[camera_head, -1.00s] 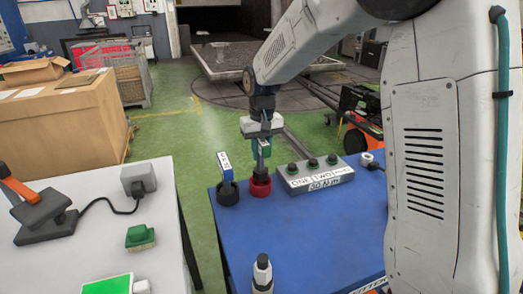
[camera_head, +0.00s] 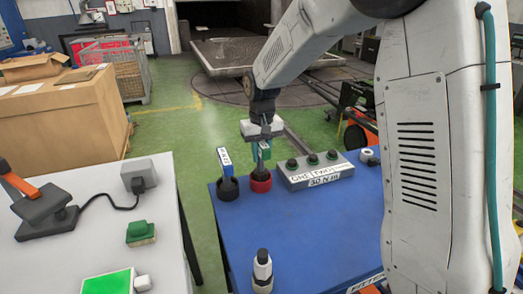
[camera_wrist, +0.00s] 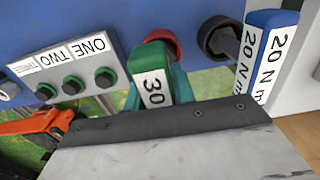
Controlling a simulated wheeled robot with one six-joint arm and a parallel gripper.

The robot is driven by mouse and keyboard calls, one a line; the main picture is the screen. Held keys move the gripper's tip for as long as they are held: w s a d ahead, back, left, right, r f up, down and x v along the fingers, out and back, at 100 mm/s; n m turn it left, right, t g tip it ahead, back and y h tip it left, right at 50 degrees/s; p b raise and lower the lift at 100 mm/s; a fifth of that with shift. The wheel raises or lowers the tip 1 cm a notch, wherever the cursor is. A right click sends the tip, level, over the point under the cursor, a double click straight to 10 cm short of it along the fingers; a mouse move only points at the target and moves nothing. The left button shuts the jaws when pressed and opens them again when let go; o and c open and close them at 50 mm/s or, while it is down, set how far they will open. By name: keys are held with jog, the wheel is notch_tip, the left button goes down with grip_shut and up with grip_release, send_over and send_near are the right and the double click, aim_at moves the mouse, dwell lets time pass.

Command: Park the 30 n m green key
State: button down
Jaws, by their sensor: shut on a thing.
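The green key (camera_head: 264,151) carries a white label, and "30" reads on it in the wrist view (camera_wrist: 153,88). My gripper (camera_head: 262,138) is shut on its upper part and holds it upright over the red round holder (camera_head: 260,184). Its lower end meets the holder's mouth in the head view; I cannot tell how deep it sits. The red holder is partly hidden behind the key in the wrist view (camera_wrist: 166,40).
A blue "20 N m" key (camera_head: 224,161) stands in a black holder (camera_head: 227,190) just left. A grey button box (camera_head: 318,170) marked "30 N m" is close on the right. A white-and-black bottle (camera_head: 262,272) stands nearer on the blue bench (camera_head: 310,225), whose middle is clear.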

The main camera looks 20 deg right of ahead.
aim_at(262, 142)
jog(key=shift+f, duration=1.4)
jog(key=c, duration=1.1)
grip_release()
notch_tip(262, 142, up, 8)
jog(key=shift+f, duration=0.1)
